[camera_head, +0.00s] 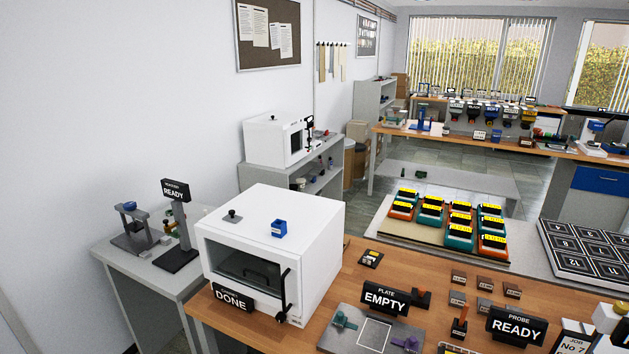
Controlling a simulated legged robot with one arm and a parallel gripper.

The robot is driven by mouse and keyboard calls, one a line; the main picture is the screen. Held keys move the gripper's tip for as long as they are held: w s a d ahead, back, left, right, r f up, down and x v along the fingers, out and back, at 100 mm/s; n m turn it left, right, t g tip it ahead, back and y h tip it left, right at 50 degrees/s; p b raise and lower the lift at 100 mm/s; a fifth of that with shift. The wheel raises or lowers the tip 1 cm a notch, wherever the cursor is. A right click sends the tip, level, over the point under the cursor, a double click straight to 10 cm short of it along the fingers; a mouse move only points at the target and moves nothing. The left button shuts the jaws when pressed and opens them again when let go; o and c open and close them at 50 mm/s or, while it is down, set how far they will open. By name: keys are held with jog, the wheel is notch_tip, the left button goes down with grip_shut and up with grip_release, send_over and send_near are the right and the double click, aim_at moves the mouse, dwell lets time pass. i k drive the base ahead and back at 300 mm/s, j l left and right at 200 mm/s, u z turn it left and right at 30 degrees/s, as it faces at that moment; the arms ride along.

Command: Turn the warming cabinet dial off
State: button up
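A white box-shaped cabinet (325,240) with a dark window stands at the left end of the wooden bench. It looks like the warming cabinet. Its door appears closed, with a black curved handle (284,290) at the right of the front. A small dark round knob (281,317) shows at the lower right of the front, close below the handle; its pointer is too small to read. A black "DONE" sign (231,299) stands before the front and covers part of it. My gripper is not in view.
A blue holder (279,228) and a small dark knobbed piece (233,215) sit on the cabinet top. Right of it are an "EMPTY" sign (386,297), a grey plate fixture (345,345) and a "READY" sign (516,325). A second white cabinet (266,140) stands behind on a grey shelf.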

aim_at(280, 317)
jog(key=k+j+u, duration=0.15)
jog(key=u, duration=0.25)
jog(key=k+j+u, duration=0.15)
jog(key=j+u, duration=0.2)
jog(key=j, duration=0.1)
